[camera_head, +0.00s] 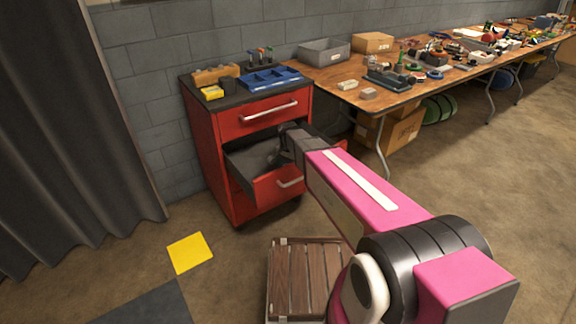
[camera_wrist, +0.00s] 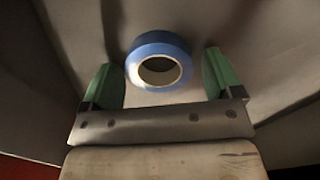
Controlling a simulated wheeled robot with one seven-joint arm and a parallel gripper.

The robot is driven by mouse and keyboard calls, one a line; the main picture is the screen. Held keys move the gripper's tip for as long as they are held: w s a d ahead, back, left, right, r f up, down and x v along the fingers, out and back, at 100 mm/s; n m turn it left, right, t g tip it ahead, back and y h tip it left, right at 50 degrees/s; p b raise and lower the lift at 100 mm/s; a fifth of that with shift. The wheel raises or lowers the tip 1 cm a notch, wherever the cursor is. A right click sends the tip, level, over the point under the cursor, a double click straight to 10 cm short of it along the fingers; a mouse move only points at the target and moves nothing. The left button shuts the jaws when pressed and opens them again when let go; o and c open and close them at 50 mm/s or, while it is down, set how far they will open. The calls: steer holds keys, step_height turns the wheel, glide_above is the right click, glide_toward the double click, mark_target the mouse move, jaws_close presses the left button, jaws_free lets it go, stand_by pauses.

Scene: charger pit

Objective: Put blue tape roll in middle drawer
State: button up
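The blue tape roll (camera_wrist: 157,46) shows in the wrist view, with a pale inner ring, against the grey surfaces of what looks like the drawer's inside. The middle drawer (camera_head: 243,181) of the red cabinet (camera_head: 204,142) is pulled out. My gripper (camera_wrist: 160,70) is open, its green fingers on either side of the roll. There is a clear gap at the right finger; the roll is close to the left one. In the head view my gripper (camera_head: 285,140) is at the open drawer, its fingers hidden. The roll is not visible there.
The cabinet's top drawer (camera_head: 262,121) is shut. A blue tray (camera_head: 270,78) and small items sit on the cabinet top. A cluttered wooden workbench (camera_head: 335,72) stands to the right. A wooden slatted crate (camera_head: 292,280) is on the floor in front; a dark curtain hangs left.

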step_height(320, 180, up, 12)
steer(key=shift+r, duration=0.15)
stand_by(0.7)
stand_by(1.0)
